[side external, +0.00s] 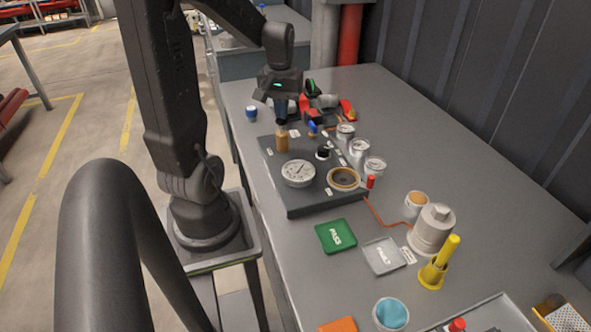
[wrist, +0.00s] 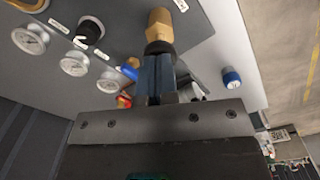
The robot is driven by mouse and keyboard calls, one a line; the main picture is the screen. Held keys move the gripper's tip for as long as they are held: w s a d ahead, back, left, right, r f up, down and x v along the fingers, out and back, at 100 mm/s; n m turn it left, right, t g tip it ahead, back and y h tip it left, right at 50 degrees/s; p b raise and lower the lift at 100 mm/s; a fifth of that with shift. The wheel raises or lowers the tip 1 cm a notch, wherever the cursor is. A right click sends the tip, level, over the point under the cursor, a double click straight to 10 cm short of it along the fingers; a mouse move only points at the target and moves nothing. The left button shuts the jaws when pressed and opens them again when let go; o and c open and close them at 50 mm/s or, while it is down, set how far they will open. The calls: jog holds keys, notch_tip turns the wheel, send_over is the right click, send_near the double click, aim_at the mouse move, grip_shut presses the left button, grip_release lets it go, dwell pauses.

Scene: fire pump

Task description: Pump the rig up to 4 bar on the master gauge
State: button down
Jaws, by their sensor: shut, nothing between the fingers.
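The dark rig panel (side external: 310,202) lies on the bench. Its large white dial gauge (side external: 298,173), likely the master gauge, faces up; I cannot read its needle. A brass-coloured upright cylinder (side external: 282,141), perhaps the pump handle, stands at the panel's left; it also shows in the wrist view (wrist: 160,27). My gripper (side external: 281,119) is shut and empty, pointing down just above the brass cylinder. In the wrist view its blue-grey fingertips (wrist: 158,57) meet the cylinder's dark end in the picture; I cannot tell whether they touch.
Three small gauges (side external: 357,149), a black knob (side external: 323,152), a blue-handled valve (side external: 313,129) and a brass-rimmed round part (side external: 343,179) crowd the panel. Green PASS (side external: 336,236) and grey FAULT (side external: 384,255) pads lie in front.

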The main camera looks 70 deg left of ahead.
jog(key=shift+f, duration=1.05)
jog(key=shift+r, duration=1.9)
jog(key=shift+f, duration=1.9)
jog(key=shift+r, duration=1.9)
